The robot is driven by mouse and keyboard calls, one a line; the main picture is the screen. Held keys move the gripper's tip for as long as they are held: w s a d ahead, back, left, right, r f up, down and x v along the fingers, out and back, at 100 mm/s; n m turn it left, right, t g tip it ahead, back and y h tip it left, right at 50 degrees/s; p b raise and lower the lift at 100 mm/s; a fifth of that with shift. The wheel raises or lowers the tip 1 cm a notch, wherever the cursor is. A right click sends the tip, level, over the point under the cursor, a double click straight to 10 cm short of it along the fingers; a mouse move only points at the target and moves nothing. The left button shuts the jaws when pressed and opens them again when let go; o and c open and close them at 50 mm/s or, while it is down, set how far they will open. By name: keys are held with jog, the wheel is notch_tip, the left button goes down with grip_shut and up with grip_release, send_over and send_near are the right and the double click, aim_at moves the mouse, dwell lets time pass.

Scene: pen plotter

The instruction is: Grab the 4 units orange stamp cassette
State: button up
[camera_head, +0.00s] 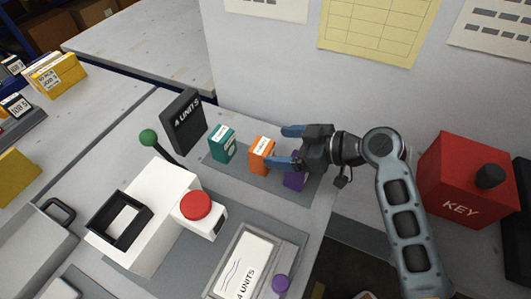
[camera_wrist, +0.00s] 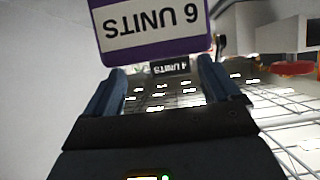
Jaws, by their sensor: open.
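The orange cassette (camera_head: 260,160) stands upright in the middle of a short row on a grey strip, with a white label too small to read. A teal cassette (camera_head: 221,146) stands to its left and a purple cassette (camera_head: 295,181) to its right, partly covered by my gripper. My gripper (camera_head: 280,146) is open and empty, its blue fingers pointing left, with the tips close to the orange cassette's right side. In the wrist view, the purple cassette (camera_wrist: 152,12) reads "6 UNITS" upside down, near my open fingers (camera_wrist: 160,68). I cannot make out the orange cassette there.
A black "4 UNITS" sign (camera_head: 184,121) stands behind left of the row. A green-knobbed lever (camera_head: 149,137), a white machine with a red button (camera_head: 196,205) and a tray (camera_head: 247,262) lie nearer. A red KEY box (camera_head: 462,179) is at right. The wall rises behind.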

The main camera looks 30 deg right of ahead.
aim_at(265, 147)
jog(key=shift+p+x, duration=0.85)
jog(key=shift+x, duration=2.3)
jog(key=shift+s+a, duration=0.1)
jog(key=shift+a, duration=0.05)
jog(key=shift+c, duration=0.5)
